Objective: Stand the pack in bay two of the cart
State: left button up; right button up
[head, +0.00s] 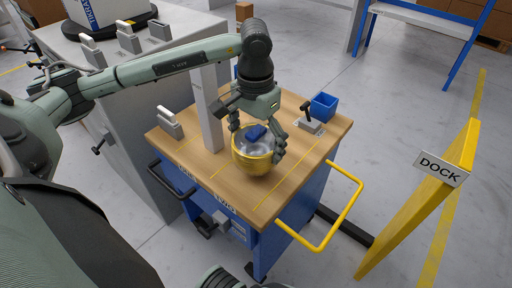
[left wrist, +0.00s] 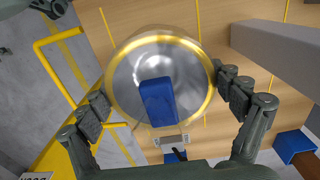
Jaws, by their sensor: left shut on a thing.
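The pack appears to be a round yellow bowl-like container (head: 253,163) with a shiny silver inside and a blue block (head: 256,132) in it. In the left wrist view the yellow rim (left wrist: 113,101) and blue block (left wrist: 157,102) show from above. My left gripper (head: 258,138) is shut on the container, with fingers on opposite sides of it. The container is upright over the middle strip of the cart's wooden top (head: 285,184), between yellow lines. I cannot tell whether its base touches the wood. My right gripper is not in view.
A grey post (head: 207,108) rises from the cart close left of the container. A small clamp (head: 311,124) and a blue bin (head: 323,106) stand behind right. A yellow handle (head: 346,211) juts from the cart's right side. A yellow DOCK frame (head: 424,205) stands farther right.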

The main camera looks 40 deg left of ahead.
pick_arm(q)
jog(key=shift+f, duration=0.9)
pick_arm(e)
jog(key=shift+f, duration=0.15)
pick_arm(q)
jog(key=shift+f, duration=0.1)
jog(key=o, duration=0.8)
jog(key=shift+o, duration=0.2)
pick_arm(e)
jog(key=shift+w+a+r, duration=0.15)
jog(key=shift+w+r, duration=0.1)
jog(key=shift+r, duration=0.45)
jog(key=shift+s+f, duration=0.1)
